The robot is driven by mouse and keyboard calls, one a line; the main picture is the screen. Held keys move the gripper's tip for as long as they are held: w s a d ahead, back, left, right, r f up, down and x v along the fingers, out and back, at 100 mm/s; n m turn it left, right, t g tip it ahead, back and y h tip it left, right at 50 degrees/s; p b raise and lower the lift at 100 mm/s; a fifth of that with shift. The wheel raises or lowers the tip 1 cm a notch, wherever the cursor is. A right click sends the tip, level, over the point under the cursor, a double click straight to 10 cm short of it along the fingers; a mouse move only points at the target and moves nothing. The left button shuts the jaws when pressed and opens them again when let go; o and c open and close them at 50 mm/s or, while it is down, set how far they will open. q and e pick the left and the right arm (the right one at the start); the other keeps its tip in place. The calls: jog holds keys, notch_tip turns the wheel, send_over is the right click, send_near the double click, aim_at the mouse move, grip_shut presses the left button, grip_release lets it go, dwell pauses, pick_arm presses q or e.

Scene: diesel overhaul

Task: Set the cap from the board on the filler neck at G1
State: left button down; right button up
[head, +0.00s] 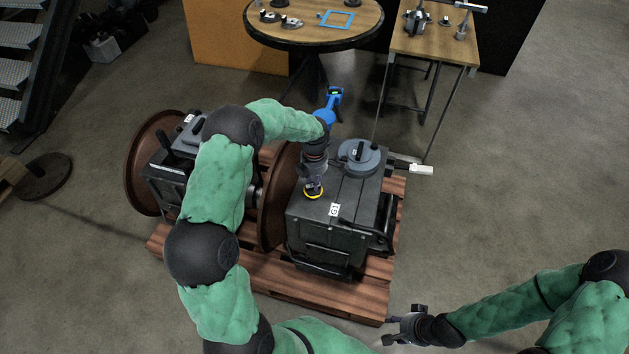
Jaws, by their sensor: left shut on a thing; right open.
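The G1 block (335,235) is a dark box-shaped unit with a white G1 label (335,209) on its top, standing on a wooden pallet. A yellow ring (313,194) shows at the left of its top, directly under my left gripper (314,180). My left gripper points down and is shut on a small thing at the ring. The fingers hide most of it, and I cannot tell whether it is the cap or whether it touches the neck. My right gripper (396,329) is open and empty, low in front of the pallet. I cannot make out the board.
A grey round cover (359,157) stands on the block beside my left gripper. A blue device (330,104) shows just behind my wrist. Brown discs (150,165) and a second unit lie left. A round table (360,30) and a bench (445,45) stand behind. The right floor is clear.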

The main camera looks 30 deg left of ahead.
pick_arm(q)
jog(key=shift+f+b, duration=0.35)
jog(key=shift+f, duration=0.05)
dwell(0.4)
dwell(0.4)
jog(key=c, duration=1)
grip_release()
notch_tip(320, 180, up, 12)
jog(key=shift+r, duration=0.1)
